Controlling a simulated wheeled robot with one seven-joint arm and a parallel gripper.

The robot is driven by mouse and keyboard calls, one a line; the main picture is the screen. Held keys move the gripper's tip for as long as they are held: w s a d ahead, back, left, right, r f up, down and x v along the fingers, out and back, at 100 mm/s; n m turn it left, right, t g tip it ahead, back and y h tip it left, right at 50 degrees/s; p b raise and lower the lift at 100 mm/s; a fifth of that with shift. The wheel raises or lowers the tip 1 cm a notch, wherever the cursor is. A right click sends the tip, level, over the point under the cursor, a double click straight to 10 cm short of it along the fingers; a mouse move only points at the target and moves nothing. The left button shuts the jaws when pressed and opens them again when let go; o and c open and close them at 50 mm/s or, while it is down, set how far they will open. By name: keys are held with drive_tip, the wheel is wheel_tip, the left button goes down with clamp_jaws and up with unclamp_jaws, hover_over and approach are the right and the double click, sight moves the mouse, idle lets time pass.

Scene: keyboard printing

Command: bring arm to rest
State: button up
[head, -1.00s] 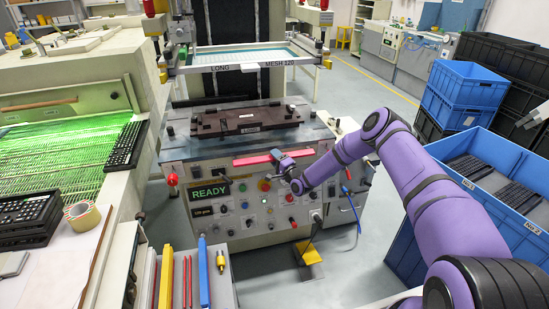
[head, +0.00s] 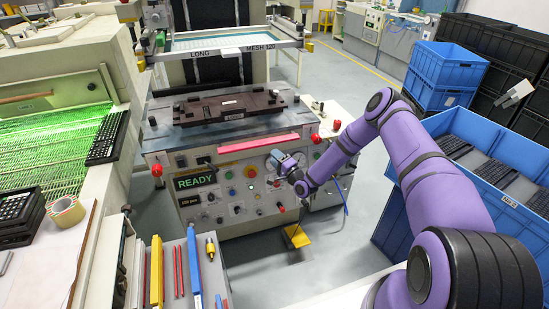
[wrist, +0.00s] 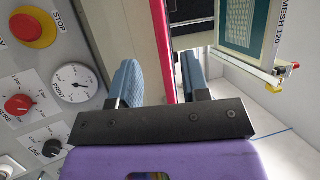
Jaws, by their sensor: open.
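My purple arm (head: 405,135) reaches from the lower right toward the front of the printing machine (head: 185,157). My gripper (head: 279,158) is in front of the control panel, just below the right end of the red bar (head: 258,143). In the wrist view, my gripper (wrist: 160,76) shows two blue-grey fingers apart with nothing between them. The red bar (wrist: 163,45) passes behind the gap. The print dial (wrist: 72,84) and yellow-and-red stop button (wrist: 32,27) are left of the fingers. I cannot tell whether the fingers touch the machine.
A dark fixture (head: 228,107) sits on the machine's table under the mesh frame (head: 222,40). The panel display (head: 195,181) reads READY. A blue crate (head: 484,149) with keyboards stands right of my arm. A green-lit conveyor (head: 50,145) is at left. Tools (head: 195,270) lie in front.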

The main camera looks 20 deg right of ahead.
wheel_tip(320, 180, up, 19)
drive_tip(key=w+n+g+h, duration=0.1)
drive_tip(key=w+n+g, duration=0.2)
drive_tip(key=n+g, duration=0.4)
drive_tip(key=s+d+r+n+g+h, duration=0.1)
drive_tip(key=s+r+n+h, duration=0.15)
drive_tip(key=s+r, duration=0.45)
drive_tip(key=s+r+n+h, duration=0.1)
drive_tip(key=s+r+h, duration=0.2)
drive_tip(key=r, duration=0.8)
drive_tip(key=s+d+r+g+h, duration=0.1)
drive_tip(key=s+r, duration=0.5)
drive_tip(key=s, duration=0.4)
drive_tip(key=s+d+r+g+h, duration=0.1)
drive_tip(key=s+r+g+h, duration=0.1)
drive_tip(key=s+r, duration=0.65)
drive_tip(key=s+n+g+y, duration=0.1)
drive_tip(key=s+n+g, duration=0.1)
drive_tip(key=s, duration=2.3)
drive_tip(key=shift+s+a+f+y, duration=0.2)
drive_tip(key=shift+a+f+y, duration=0.1)
drive_tip(key=shift+f+y, duration=0.05)
